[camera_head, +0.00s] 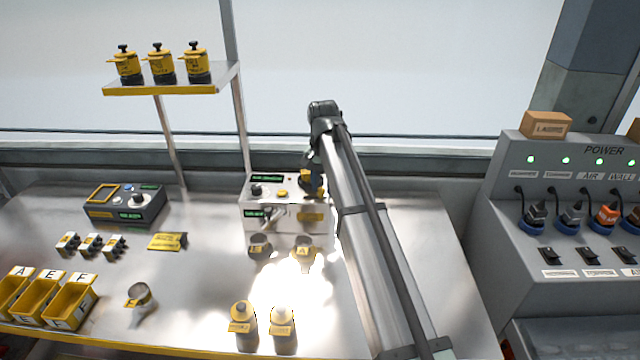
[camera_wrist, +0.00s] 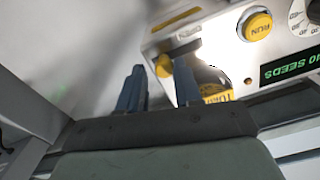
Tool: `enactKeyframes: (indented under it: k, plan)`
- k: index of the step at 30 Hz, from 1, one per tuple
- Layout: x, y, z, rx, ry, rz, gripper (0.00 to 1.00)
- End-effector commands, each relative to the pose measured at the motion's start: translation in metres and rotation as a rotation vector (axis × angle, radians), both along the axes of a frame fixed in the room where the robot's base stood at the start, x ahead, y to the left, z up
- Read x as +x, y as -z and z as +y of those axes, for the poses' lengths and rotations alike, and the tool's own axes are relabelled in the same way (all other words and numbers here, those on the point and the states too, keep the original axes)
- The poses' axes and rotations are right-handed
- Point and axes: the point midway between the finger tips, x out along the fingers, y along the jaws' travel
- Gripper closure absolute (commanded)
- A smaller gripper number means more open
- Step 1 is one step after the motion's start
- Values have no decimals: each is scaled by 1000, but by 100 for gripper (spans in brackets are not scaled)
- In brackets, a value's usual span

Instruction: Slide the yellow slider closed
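The seeder (camera_head: 285,217) is a white box on the bench, with a yellow and dark canister (camera_head: 307,180) at its top right, partly hidden by my gripper (camera_head: 315,185). In the wrist view, the canister (camera_wrist: 213,84) with its yellow label is beside the right finger. A small yellow piece, seemingly the slider (camera_wrist: 163,66), shows near the gap between my two blue fingertips, by a grey bar. My gripper (camera_wrist: 159,68) is open, fingers apart. I cannot tell whether a finger touches the yellow piece.
In the wrist view, the yellow RUN button (camera_wrist: 257,25) and a green seed display (camera_wrist: 290,66) are close by. Two cups (camera_head: 260,247) stand before the seeder, with two bottles (camera_head: 243,325) nearer. A shelf (camera_head: 160,89) holds yellow canisters. A power panel (camera_head: 575,250) is at right.

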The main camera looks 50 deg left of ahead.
Motion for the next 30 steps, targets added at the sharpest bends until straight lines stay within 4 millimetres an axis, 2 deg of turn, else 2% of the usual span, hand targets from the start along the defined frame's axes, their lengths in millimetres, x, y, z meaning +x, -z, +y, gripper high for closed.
enactKeyframes:
  k: [1, 5, 13, 17, 20, 30]
  plan:
    - [1, 0, 0, -1, 1, -2, 64]
    - [0, 0, 0, 0, 0, -1, 52]
    - [-1, -1, 1, 2, -1, 1, 52]
    - [-1, -10, 2, 2, -1, 0, 52]
    - [0, -24, 2, 4, -1, 0, 52]
    - [0, -90, 2, 3, 0, -1, 52]
